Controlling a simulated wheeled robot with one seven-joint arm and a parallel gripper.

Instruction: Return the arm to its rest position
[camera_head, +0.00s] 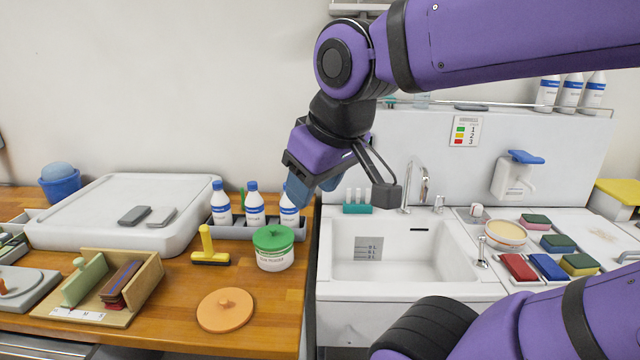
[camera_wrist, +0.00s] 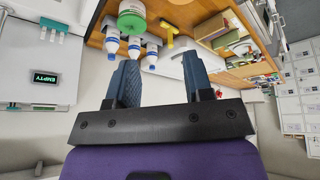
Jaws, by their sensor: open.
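My purple arm reaches in from the right of the head view and bends down at the wrist. My gripper (camera_head: 302,192) hangs in the air above the right end of the wooden counter (camera_head: 190,262), in front of the white bottles. In the wrist view my gripper (camera_wrist: 160,78) shows two blue padded fingers set well apart, with nothing between them. No object is held.
White bottles (camera_head: 254,205) in a grey rack and a green-lidded tub (camera_head: 273,248) stand below my gripper. A sink (camera_head: 390,262) with a tap (camera_head: 412,185) is to the right. A wooden box (camera_head: 140,290) and a white tray (camera_head: 90,220) are left.

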